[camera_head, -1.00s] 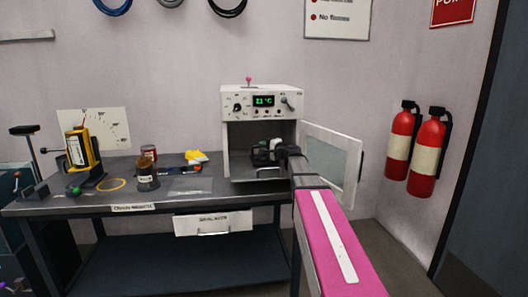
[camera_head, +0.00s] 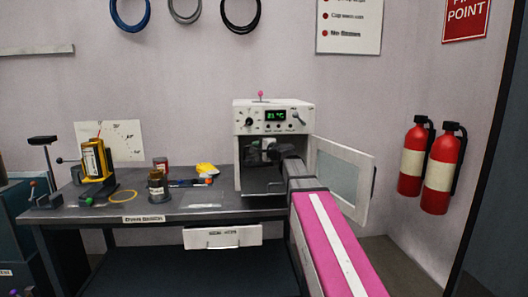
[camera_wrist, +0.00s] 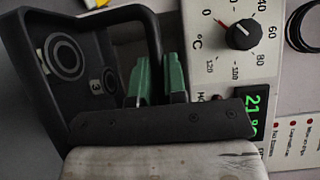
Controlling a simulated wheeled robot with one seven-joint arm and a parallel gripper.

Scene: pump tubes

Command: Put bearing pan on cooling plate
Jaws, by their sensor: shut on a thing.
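The bearing pan (camera_wrist: 75,70) is a dark pan with round metal rings in it and a small "3" label, seen in the wrist view. My gripper (camera_wrist: 159,72) has green fingers shut on the pan's black handle. In the head view my gripper (camera_head: 272,152) is at the open front of the white oven (camera_head: 302,120), above its floor; the pan there is small and dark. A flat pale plate (camera_head: 205,198) lies on the bench left of the oven; I cannot tell for sure that it is the cooling plate.
The oven door (camera_head: 341,178) stands open to the right. A drawer (camera_head: 222,236) sticks out below.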

